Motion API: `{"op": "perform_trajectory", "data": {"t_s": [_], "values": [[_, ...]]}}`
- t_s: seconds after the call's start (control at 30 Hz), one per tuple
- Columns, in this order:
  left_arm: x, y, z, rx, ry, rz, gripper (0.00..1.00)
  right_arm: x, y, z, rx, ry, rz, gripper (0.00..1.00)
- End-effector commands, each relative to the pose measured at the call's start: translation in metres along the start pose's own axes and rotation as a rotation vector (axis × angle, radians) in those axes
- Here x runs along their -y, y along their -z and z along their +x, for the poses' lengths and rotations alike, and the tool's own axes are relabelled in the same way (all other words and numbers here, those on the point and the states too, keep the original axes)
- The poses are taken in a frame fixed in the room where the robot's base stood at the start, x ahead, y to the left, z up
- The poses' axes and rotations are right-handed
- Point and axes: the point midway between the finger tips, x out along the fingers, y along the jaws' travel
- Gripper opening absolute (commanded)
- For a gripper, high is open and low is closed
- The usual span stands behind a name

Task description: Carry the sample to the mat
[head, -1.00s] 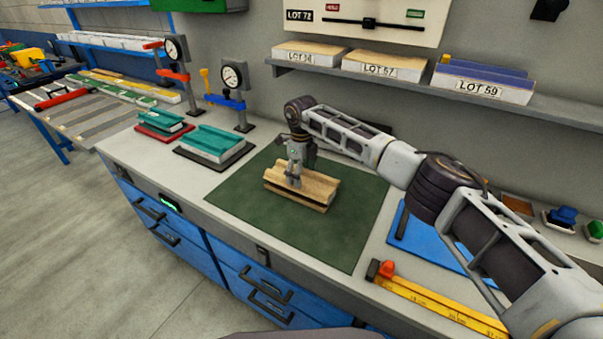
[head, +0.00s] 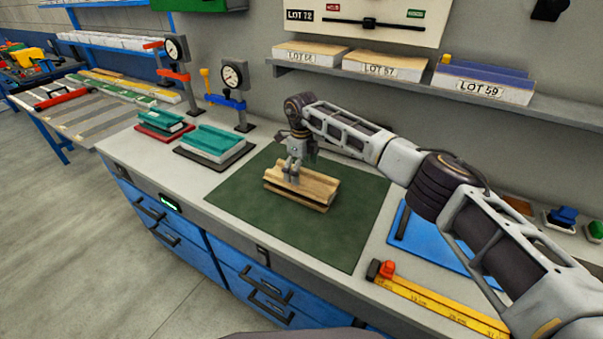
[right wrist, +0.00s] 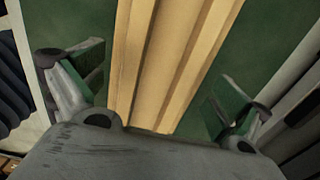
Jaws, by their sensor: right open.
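The sample, a tan wooden-looking panel with a ridged top and a dark core (head: 315,188), lies on the dark green mat (head: 335,237). My right gripper (head: 292,177) is just above the sample's left part. In the right wrist view the open fingers (right wrist: 165,100) stand apart on either side of the tan sample (right wrist: 175,60), with green mat showing between each finger and the sample. I cannot tell the exact height of the fingertips over it. My left gripper is not in view.
Two teal fixtures (head: 207,143) with dial gauges (head: 235,76) stand left of the mat. A blue tray (head: 432,240) and a yellow ruler (head: 440,303) lie at the right. A shelf with lot boxes (head: 383,67) runs along the wall behind. The mat's front is clear.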

Motion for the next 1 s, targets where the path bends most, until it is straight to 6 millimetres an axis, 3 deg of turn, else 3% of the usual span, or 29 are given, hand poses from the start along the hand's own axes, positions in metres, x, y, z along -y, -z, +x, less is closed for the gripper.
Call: {"op": "perform_trajectory", "data": {"t_s": [0.6, 1.0], "values": [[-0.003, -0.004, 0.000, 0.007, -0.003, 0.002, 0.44, 0.001, 0.000, -0.063, 0.002, 0.001, 0.001, 1.00], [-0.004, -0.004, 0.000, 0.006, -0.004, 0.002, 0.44, 0.000, 0.001, -0.069, 0.001, -0.001, 0.001, 1.00]]}}
